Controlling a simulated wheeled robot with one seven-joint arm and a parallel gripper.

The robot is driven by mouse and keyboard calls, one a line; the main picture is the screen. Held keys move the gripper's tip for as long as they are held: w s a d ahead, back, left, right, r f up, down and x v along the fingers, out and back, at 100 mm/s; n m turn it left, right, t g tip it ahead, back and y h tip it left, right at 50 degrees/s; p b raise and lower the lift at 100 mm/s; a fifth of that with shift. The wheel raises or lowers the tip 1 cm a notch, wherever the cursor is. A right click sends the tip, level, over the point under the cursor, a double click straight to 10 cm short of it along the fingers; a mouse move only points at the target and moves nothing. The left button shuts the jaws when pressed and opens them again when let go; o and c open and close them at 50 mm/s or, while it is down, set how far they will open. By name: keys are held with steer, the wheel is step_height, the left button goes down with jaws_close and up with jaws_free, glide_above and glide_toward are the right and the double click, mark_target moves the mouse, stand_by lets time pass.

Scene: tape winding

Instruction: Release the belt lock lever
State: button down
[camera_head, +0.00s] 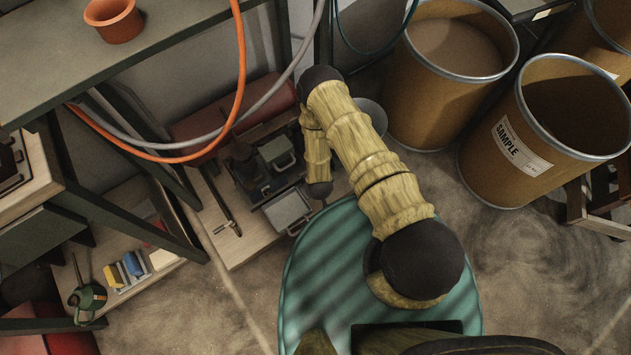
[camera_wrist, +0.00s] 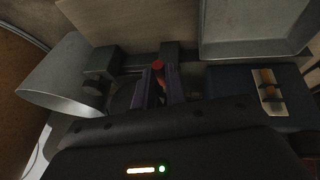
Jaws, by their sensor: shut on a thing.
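In the wrist view, a lever with a red knob (camera_wrist: 158,67) stands between the two purple fingers of my gripper (camera_wrist: 160,85). The fingers are close on either side of it, and the gripper is shut on it. The lever's lower part is hidden by the fingers and the dark gripper body. Behind it is a dark grey machine block (camera_wrist: 178,55). In the head view, the dark machine (camera_head: 275,160) sits on a pale wooden board, left of my arm. My gripper and the lever cannot be made out there.
A grey metal tray (camera_head: 288,211) lies at the machine's front, and a metal funnel shape (camera_wrist: 60,78) is close on the left in the wrist view. Orange (camera_head: 238,80) and grey hoses hang above the machine. Brown drums (camera_head: 545,130) stand at right. A shelf table (camera_head: 70,60) is at left.

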steer(key=shift+w+a, duration=0.1)
steer(key=shift+a, duration=0.05)
steer(key=c, duration=1.7)
jaws_free()
steer(key=p+v, duration=0.6)
steer(key=v, duration=1.1)
steer(key=shift+r, duration=0.2)
